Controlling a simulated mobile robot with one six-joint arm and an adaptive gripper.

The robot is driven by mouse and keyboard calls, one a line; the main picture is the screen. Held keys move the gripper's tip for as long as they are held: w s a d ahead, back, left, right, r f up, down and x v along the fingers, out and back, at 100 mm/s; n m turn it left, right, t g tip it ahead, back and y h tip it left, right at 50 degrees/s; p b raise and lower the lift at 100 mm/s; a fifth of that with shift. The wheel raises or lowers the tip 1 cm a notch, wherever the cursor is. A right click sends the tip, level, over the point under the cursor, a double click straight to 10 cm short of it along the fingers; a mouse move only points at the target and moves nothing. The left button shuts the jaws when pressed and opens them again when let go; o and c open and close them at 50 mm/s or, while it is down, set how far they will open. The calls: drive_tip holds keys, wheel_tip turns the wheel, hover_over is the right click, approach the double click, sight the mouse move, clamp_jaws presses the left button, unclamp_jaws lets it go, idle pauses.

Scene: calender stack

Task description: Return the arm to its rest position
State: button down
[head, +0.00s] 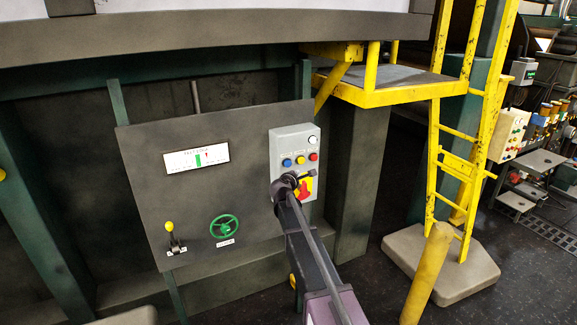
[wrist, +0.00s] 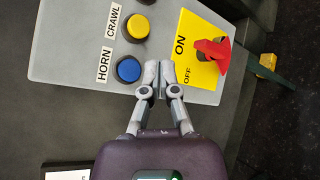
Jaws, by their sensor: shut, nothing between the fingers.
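My gripper (wrist: 159,78) is shut with nothing between its fingertips. In the wrist view it is in front of the grey control box (wrist: 75,50), with its tips between the blue HORN button (wrist: 129,69) and the yellow plate marked ON and OFF (wrist: 187,63). I cannot tell whether the tips touch the box. A red rotary handle (wrist: 212,52) sits on the yellow plate. In the head view my arm reaches up from the bottom, and its end partly covers the lower part of the control box (head: 283,140).
The dark panel (head: 150,140) also carries a gauge (head: 196,158), a green handwheel (head: 224,227) and a yellow-knobbed lever (head: 170,228). A yellow ladder (head: 433,165) and platform (head: 400,93) stand to the right, with a yellow post (head: 428,270) nearer. Dark floor lies between.

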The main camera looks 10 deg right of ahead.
idle(0.5)
drive_tip(key=s+d+f+m+g+y+b, duration=0.1)
drive_tip(key=s+d+f+m+g+b, duration=0.25)
drive_tip(key=s+f+m, duration=0.55)
drive_tip(key=s+d+f+m+g+b, duration=0.25)
drive_tip(key=s+f+g, duration=0.35)
drive_tip(key=s, duration=0.7)
drive_tip(key=s+a+f+m+g+y+b, duration=0.2)
drive_tip(key=s+a+f+m+y, duration=0.1)
drive_tip(key=s, duration=0.7)
drive_tip(key=s+a+f+m+g+y+b, duration=0.2)
drive_tip(key=s+f, duration=0.4)
drive_tip(key=s, duration=0.5)
drive_tip(key=a+m, duration=0.1)
drive_tip(key=m, duration=0.1)
drive_tip(key=shift+s+f+m+y, duration=0.2)
drive_tip(key=shift+f+m+y, duration=0.1)
drive_tip(key=shift+m+y, duration=0.1)
